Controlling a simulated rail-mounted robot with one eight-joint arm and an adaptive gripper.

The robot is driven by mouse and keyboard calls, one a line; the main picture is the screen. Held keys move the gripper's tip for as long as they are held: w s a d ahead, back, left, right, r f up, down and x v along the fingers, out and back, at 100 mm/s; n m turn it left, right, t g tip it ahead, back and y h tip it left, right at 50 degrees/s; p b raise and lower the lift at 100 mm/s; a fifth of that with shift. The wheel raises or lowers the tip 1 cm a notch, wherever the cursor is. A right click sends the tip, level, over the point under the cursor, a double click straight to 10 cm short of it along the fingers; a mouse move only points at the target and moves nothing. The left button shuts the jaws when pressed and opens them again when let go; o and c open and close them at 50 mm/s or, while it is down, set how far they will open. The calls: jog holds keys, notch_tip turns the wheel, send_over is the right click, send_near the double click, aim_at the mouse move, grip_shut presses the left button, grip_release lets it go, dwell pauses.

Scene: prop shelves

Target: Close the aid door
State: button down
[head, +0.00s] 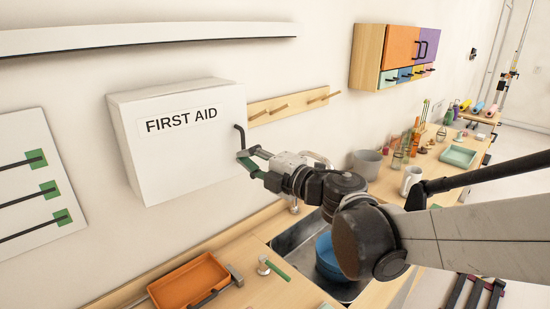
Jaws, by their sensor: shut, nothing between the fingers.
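The white first aid cabinet (185,165) hangs on the wall left of centre in the head view. Its front door bears a "FIRST AID" label (181,122) and looks flush with the box or nearly so; I cannot tell whether a small gap remains. A dark handle (239,136) sits at the door's right edge. My gripper (246,158) is shut and empty, with its tips at the lower end of this handle. I cannot tell whether they touch it.
Below are an orange tray (190,283), a hammer-like tool (235,275) and a sink (293,249) holding a blue bowl (327,262). A wooden peg rail (290,105) is right of the cabinet. A grey pot (367,163) and white mug (410,180) stand on the right counter.

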aim_at(244, 147)
jog(key=shift+w, duration=1.8)
jog(key=shift+w+a, duration=0.1)
jog(key=shift+a, duration=0.05)
jog(key=w, duration=0.1)
jog(key=w+a, duration=0.1)
jog(key=shift+w+a+f+b, duration=0.1)
jog(key=shift+w+a+b, duration=0.05)
jog(key=shift+w+b, duration=0.2)
jog(key=shift+s, duration=0.1)
